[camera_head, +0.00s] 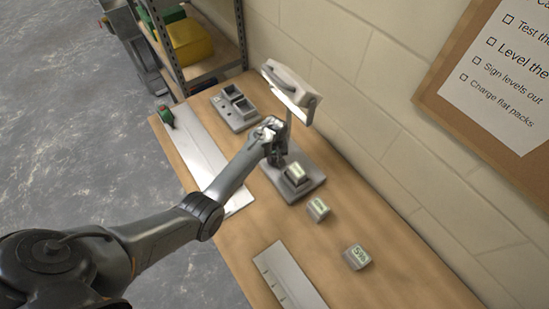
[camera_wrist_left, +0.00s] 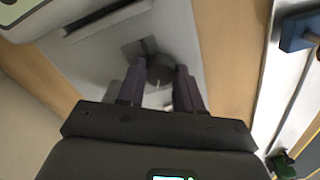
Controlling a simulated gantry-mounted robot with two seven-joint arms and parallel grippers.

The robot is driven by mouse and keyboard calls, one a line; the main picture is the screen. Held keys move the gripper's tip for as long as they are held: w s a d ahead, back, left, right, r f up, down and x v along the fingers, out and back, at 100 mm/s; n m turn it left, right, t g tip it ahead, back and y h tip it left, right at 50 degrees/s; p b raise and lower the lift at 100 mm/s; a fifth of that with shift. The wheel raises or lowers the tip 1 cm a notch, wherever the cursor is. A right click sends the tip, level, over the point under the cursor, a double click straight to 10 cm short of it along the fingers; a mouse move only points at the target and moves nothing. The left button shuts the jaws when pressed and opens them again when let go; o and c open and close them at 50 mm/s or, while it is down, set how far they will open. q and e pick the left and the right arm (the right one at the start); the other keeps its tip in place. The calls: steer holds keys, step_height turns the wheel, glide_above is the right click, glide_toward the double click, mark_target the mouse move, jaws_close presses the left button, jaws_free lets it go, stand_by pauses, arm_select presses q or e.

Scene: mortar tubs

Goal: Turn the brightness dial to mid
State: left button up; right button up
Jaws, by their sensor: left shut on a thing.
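The lamp-like device has a pale tilted head (camera_head: 291,84) on an upright and a flat grey base (camera_head: 310,188) on the wooden bench. In the left wrist view a dark round dial (camera_wrist_left: 160,68) sits on the grey base (camera_wrist_left: 188,25). My left gripper (camera_head: 278,158) is at the base, close to the foot of the upright. Its two dark fingers stand on either side of the dial, shut on it. The dial's marks cannot be read, and my gripper hides the dial in the head view. My right gripper is not in view.
A small block with a display (camera_head: 295,173) sits on the base; two similar blocks (camera_head: 318,210) (camera_head: 357,257) stand nearer on the bench. A grey tray (camera_head: 235,108) lies behind, a long metal strip (camera_head: 195,145) along the left edge. A block wall (camera_head: 365,130) bounds the right.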

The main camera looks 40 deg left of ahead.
arm_select(q)
steer(key=m+p, duration=0.2)
steer(key=shift+r+m, duration=0.1)
steer(key=shift+m, duration=0.3)
steer(key=m+p, duration=0.1)
steer(key=m, duration=0.1)
steer(key=shift+m, duration=0.3)
steer(key=m+p, duration=0.1)
steer(key=m, duration=0.2)
steer(key=shift+m+p, duration=0.4)
steer(key=shift+m, duration=1.4)
steer(key=o, duration=1)
steer(key=shift+o, duration=0.2)
